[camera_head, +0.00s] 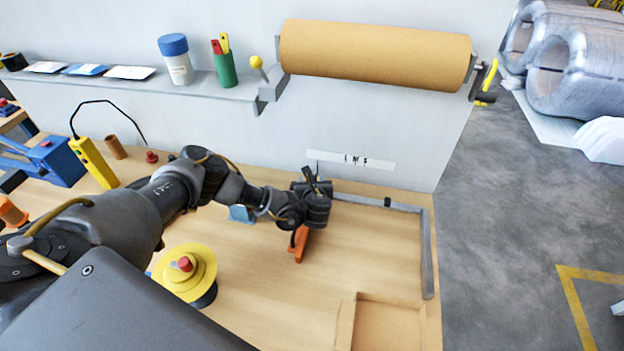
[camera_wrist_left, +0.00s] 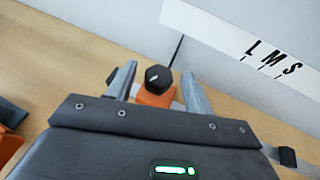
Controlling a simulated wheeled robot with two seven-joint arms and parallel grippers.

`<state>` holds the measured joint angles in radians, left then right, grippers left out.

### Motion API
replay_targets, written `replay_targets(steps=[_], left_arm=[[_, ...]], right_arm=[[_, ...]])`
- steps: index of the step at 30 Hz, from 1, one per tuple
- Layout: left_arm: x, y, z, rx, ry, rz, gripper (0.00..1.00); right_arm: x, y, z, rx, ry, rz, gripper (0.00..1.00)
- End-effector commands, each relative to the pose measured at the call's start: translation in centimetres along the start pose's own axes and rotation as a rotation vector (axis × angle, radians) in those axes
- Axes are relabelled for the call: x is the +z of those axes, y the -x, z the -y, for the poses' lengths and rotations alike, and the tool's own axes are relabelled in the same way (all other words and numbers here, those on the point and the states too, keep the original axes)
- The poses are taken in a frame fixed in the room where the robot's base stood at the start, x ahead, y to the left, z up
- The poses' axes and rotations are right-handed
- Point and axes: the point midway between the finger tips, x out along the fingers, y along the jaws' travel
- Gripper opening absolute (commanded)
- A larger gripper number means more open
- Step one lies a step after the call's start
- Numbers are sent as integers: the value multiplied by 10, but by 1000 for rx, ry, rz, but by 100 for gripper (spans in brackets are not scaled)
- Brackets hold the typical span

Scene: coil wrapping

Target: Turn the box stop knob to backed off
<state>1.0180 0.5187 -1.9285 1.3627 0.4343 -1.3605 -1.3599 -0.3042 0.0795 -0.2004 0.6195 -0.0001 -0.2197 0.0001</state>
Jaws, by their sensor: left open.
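The black knob (camera_wrist_left: 158,76), with a small white mark on top, sits on an orange block (camera_wrist_left: 155,97) in the left wrist view. My left gripper (camera_wrist_left: 158,88) is open, with one finger on each side of the knob and block; whether either finger touches cannot be told. In the head view the left gripper (camera_head: 316,192) is low at the back of the bench, below a white label strip (camera_head: 350,161), and hides the knob. The strip reads L M S (camera_wrist_left: 272,58) in the wrist view. My right gripper is out of view.
A grey rail (camera_head: 427,250) with a black slider (camera_head: 387,202) runs right of the gripper. An orange part (camera_head: 299,244) lies below it. A yellow round base with a red button (camera_head: 184,265) and an open tray (camera_head: 350,325) stand nearer. A paper roll (camera_head: 375,54) hangs above.

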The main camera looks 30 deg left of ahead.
Motion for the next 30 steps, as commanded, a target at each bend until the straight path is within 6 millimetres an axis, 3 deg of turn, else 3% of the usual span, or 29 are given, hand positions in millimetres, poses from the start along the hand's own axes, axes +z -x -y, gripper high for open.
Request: replay_targets(steps=[9,20,30], left_arm=[[0,-2,0,0,1,0,52],[0,-2,0,0,1,0,7],[0,-2,2,115,48,0,7]], right_arm=[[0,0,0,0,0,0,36],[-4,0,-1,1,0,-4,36],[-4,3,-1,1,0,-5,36]])
